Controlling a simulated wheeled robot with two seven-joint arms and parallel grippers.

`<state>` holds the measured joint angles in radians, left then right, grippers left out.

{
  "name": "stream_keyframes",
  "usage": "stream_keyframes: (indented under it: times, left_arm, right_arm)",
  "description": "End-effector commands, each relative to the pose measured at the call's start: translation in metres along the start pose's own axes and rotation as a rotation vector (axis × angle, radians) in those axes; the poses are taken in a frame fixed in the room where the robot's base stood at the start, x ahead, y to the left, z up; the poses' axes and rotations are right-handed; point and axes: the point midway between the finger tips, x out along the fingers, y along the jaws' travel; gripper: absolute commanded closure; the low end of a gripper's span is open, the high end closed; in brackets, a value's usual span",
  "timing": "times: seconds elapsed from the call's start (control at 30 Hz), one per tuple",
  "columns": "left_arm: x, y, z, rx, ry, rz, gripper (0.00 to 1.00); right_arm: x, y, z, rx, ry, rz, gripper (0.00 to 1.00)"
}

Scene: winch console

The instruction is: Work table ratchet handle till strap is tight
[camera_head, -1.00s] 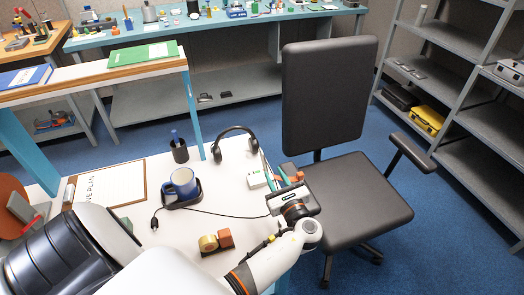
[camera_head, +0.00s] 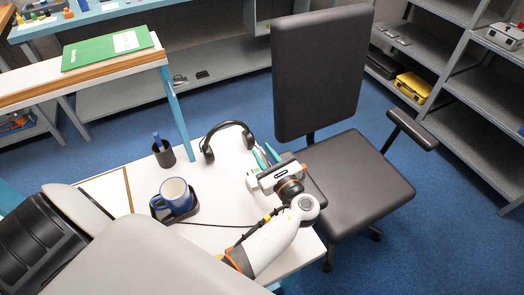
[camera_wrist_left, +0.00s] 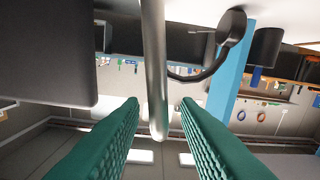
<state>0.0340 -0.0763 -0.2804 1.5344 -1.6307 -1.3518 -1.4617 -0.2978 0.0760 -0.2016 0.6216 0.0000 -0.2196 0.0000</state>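My left gripper (camera_head: 266,157) is over the right end of the white work table (camera_head: 215,240), its teal fingers pointing away from me. In the left wrist view its two fingers (camera_wrist_left: 160,102) are apart. A grey metal rod (camera_wrist_left: 154,65), probably the ratchet handle, comes down from the top of that view between them. A gap shows on both sides of the rod. In the head view I cannot make out the rod; the gripper covers that spot. I see no strap. My right gripper is not in view.
Black headphones (camera_head: 208,152) lie close left of the gripper. A blue mug (camera_head: 175,193) stands on a black coaster, with a pen cup (camera_head: 164,154) behind it. A black chair (camera_head: 345,185) stands close at the right. A clipboard (camera_head: 105,192) lies at the left.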

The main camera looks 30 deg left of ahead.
Motion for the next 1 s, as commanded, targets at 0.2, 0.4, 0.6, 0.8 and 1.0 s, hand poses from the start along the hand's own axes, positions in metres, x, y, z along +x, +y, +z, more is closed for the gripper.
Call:
stream_keyframes:
  times: [0.2,0.4,0.6,0.8,1.0]
  left_arm:
    - [0.000,0.000,0.000,0.000,0.000,0.000,0.95]
    - [0.001,0.000,0.000,0.001,0.000,-0.001,1.00]
    - [0.001,-0.002,0.001,-0.008,0.000,-0.003,1.00]
    - [0.002,-0.011,0.002,-0.075,-0.002,-0.004,1.00]
    - [0.003,-0.027,0.006,-0.209,-0.005,-0.006,1.00]
  right_arm:
    - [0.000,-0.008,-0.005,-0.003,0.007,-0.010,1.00]
    - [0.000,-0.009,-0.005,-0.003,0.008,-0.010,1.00]
    - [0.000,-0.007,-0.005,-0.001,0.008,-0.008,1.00]
    - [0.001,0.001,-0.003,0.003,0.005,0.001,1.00]
    - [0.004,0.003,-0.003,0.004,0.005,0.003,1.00]
